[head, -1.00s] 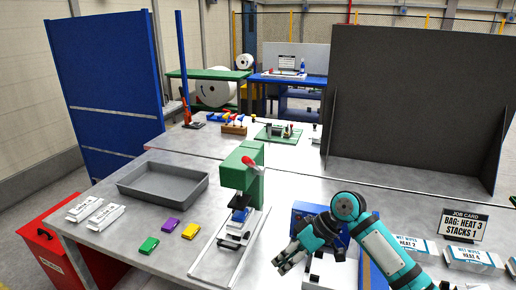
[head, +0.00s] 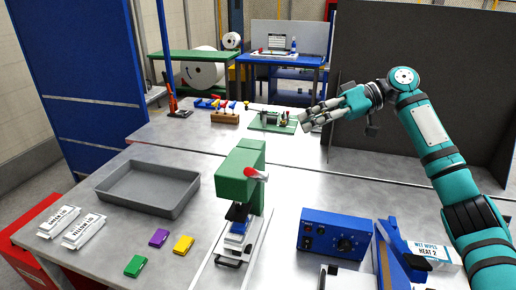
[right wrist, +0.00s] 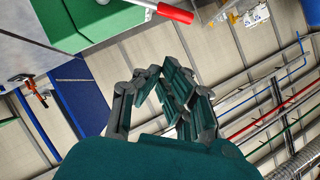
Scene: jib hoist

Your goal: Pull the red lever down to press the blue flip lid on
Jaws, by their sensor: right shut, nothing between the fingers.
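The green press (head: 238,185) stands on the near table. Its red lever (head: 250,173) sticks out at the upper right side, and its red grip also shows at the top of the right wrist view (right wrist: 175,11). Below the press head, the blue flip lid (head: 238,227) sits on a white pack in the fixture; whether it is fully seated I cannot tell. My right gripper (head: 306,116) is raised above the table, right of the press in the head view, apart from the lever. Its fingers are shut and empty. My left gripper is not in view.
A blue control box (head: 335,232) stands right of the press. A grey tray (head: 150,205) and green (head: 136,266), purple (head: 159,237) and yellow (head: 184,244) lids lie to the left. A dark panel (head: 430,60) stands behind my right arm.

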